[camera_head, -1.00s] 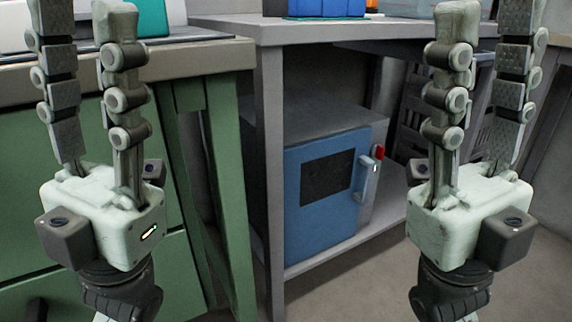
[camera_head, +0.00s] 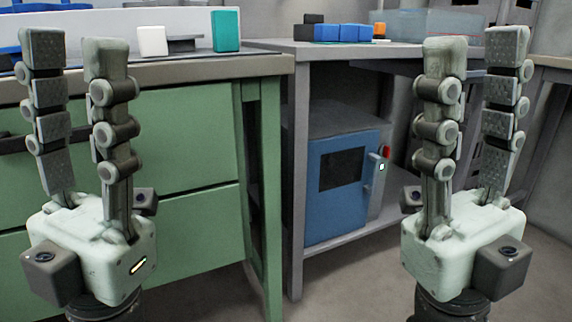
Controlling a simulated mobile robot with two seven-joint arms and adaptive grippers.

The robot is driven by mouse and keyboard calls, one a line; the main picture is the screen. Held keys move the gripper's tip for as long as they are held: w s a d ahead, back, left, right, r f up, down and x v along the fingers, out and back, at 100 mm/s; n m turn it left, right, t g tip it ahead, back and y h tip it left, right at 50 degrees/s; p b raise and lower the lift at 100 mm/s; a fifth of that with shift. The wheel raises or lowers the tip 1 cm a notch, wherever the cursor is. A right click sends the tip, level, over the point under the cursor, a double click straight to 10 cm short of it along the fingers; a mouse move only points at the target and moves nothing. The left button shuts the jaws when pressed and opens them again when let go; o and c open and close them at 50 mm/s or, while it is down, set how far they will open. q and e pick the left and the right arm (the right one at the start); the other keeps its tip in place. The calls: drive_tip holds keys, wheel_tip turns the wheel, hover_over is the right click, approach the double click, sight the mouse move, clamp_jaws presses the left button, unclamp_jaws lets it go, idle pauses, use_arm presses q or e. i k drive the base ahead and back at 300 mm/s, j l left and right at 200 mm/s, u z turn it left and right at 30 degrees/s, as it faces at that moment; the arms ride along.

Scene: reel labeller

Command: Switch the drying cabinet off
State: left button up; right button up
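A blue cabinet (camera_head: 335,205) with a dark window (camera_head: 342,169) in its door stands on the lower shelf of a grey table; it looks like the drying cabinet. Its door looks shut, with a pale upright handle (camera_head: 373,170) at the right edge. A small red part (camera_head: 386,151), perhaps the switch, shows near the upper right; its state is too small to tell. A small white square (camera_head: 382,167) is just below it. My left gripper (camera_head: 75,52) and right gripper (camera_head: 476,50) point upward, open and empty, well in front of the cabinet and apart from it.
A green workbench (camera_head: 190,137) with drawers stands at the left, bearing a white block (camera_head: 153,41) and a teal block (camera_head: 226,30). Blue boxes (camera_head: 340,33) lie on the grey table top (camera_head: 300,50). The floor (camera_head: 345,285) before the cabinet looks clear.

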sight(384, 150)
drive_tip(key=l+u, duration=0.1)
drive_tip(key=u, duration=1.55)
drive_tip(key=l, duration=0.35)
drive_tip(key=k+l+u, duration=0.1)
drive_tip(key=l, duration=0.25)
drive_tip(key=k+l, duration=0.1)
drive_tip(key=l, duration=0.25)
drive_tip(key=k+l, duration=0.1)
drive_tip(key=l, duration=0.4)
drive_tip(key=k+l, duration=0.15)
drive_tip(key=l, duration=0.4)
drive_tip(key=k+l, duration=0.1)
drive_tip(key=l, duration=0.4)
drive_tip(key=k+l, duration=0.15)
drive_tip(key=l, duration=0.35)
drive_tip(key=k+l, duration=0.1)
drive_tip(key=l, duration=0.45)
drive_tip(key=k+l, duration=0.1)
drive_tip(key=l, duration=0.4)
drive_tip(key=k+l, duration=0.15)
drive_tip(key=l, duration=0.4)
drive_tip(key=k+l, duration=0.1)
drive_tip(key=l, duration=0.4)
drive_tip(key=u, duration=0.05)
